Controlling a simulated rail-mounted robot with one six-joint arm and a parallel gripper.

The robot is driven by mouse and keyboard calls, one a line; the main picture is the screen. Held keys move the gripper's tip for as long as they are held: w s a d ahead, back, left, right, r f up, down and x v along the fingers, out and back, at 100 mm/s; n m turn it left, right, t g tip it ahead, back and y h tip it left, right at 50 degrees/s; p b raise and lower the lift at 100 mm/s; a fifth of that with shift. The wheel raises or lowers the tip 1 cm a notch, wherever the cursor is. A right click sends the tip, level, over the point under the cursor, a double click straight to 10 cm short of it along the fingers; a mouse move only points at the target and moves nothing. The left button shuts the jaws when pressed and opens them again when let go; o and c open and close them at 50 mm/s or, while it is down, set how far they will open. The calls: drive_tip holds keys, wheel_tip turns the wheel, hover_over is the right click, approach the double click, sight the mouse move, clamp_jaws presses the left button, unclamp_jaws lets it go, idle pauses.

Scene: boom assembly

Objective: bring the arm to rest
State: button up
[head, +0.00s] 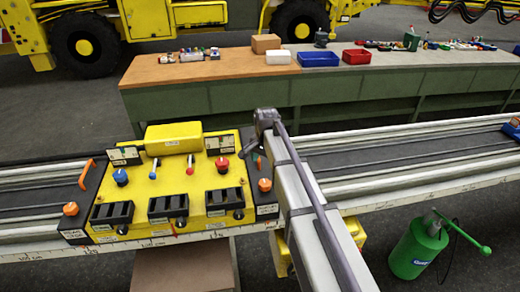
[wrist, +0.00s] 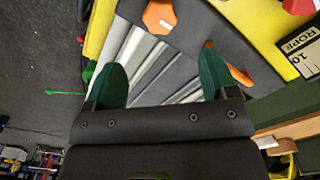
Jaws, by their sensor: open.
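My gripper (wrist: 162,80) shows in the wrist view with its two green fingertips wide apart and nothing between them. Beyond them lie the grey grooved rail and a dark panel plate with an orange knob (wrist: 160,16) and an orange handle (wrist: 262,82). In the head view my arm reaches in from the bottom to the right edge of the yellow control panel (head: 190,185). The fingertips are hard to make out there. The panel carries blue and red knobs, two levers and several black switch blocks.
The long rail (head: 400,155) runs across the scene under the panel. A green canister (head: 415,250) stands on the floor at right. A workbench (head: 215,70) with blue and red bins (head: 318,59) stands behind. Yellow machinery (head: 85,40) is at the back left.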

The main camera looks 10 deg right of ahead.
drive_tip(key=s+f+n+b, duration=0.3)
drive_tip(key=s+n, duration=0.1)
drive_tip(key=s, duration=0.7)
drive_tip(key=s+f+n+b, duration=0.3)
drive_tip(key=s+n, duration=0.2)
drive_tip(key=s, duration=0.7)
drive_tip(key=shift+s, duration=0.15)
